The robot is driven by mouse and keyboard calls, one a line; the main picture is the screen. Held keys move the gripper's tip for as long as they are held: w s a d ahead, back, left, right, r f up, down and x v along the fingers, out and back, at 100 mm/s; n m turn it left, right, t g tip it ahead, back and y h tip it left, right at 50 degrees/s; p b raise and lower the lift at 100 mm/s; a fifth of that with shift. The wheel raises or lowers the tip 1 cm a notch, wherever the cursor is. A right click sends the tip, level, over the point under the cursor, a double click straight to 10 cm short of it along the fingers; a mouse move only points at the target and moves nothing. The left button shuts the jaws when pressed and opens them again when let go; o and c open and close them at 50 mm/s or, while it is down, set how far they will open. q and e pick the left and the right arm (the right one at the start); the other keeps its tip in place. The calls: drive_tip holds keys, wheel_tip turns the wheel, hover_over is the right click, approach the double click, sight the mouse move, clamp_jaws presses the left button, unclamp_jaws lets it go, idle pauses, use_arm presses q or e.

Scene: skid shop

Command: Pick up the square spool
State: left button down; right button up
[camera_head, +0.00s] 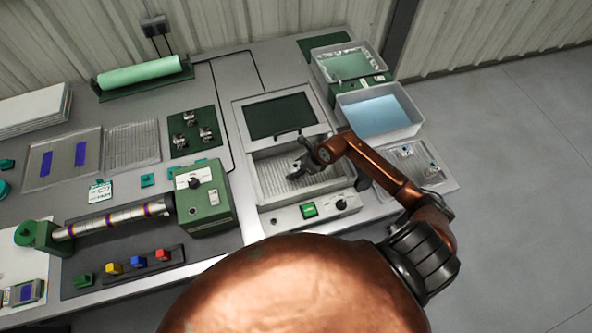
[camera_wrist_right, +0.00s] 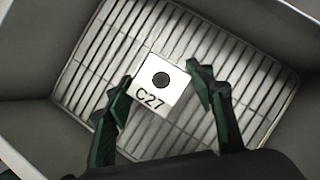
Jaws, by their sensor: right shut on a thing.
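The square spool (camera_wrist_right: 165,92) is a white square block with a dark round hole and the marking C27. In the right wrist view it sits between the two dark green fingers of my right gripper (camera_wrist_right: 160,80), over a ribbed metal floor. My right gripper (camera_head: 300,168) reaches from the right into the open chamber (camera_head: 270,182) of the grey bench machine. It is shut on the square spool. In the head view I cannot make out the spool at the gripper. My left gripper is not in view.
The chamber's walls surround my right gripper, with a raised dark-windowed lid (camera_head: 280,117) behind. A tub of blue liquid (camera_head: 378,115) stands to the right. A green motor unit with a striped roller (camera_head: 112,217) lies left. My copper body hides the front.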

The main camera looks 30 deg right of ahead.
drive_tip(key=c, duration=0.6)
drive_tip(key=shift+o, duration=0.2)
drive_tip(key=shift+r, duration=0.1)
